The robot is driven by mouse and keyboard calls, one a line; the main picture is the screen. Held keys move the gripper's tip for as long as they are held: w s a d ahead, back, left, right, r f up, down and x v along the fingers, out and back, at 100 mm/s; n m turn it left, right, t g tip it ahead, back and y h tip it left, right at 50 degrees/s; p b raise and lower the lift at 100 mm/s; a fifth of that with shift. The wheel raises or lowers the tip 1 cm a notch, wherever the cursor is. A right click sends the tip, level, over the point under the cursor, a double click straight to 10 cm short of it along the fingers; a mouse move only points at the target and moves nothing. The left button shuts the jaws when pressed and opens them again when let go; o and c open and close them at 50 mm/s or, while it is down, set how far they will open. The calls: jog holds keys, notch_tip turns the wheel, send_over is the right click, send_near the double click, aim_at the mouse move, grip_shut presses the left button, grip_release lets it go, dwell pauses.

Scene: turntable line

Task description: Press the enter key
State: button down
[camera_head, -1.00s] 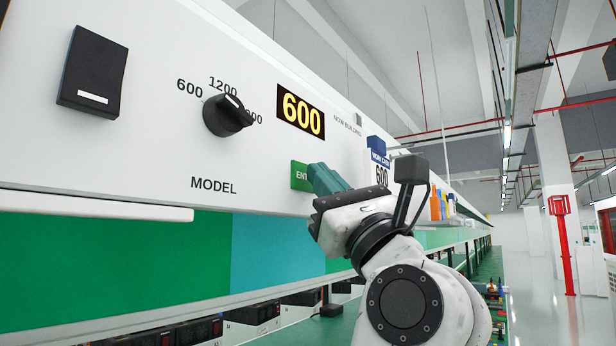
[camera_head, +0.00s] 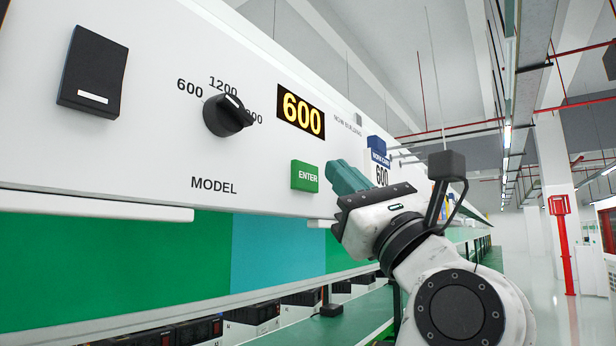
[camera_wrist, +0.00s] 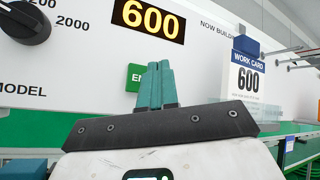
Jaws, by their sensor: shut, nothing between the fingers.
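The green ENTER key (camera_head: 305,176) sits on the white panel below the display and is fully visible in the head view. In the wrist view the ENTER key (camera_wrist: 134,76) is partly hidden behind my fingers. My gripper (camera_head: 343,166) has teal fingers, held together and empty. In the head view it is to the right of the key, with a gap between them. In the wrist view my gripper (camera_wrist: 158,68) points at the panel. The display (camera_head: 301,113) reads 600 in yellow.
A black MODEL knob (camera_head: 228,115) and a black rocker switch (camera_head: 93,71) are on the panel's left. A work card (camera_head: 381,172) reading 600 stands behind my gripper. A white ledge (camera_head: 90,207) juts out below the panel. The aisle at right is clear.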

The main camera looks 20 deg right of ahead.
jog(key=s+d, duration=0.2)
jog(key=s, duration=0.1)
dwell(1.1)
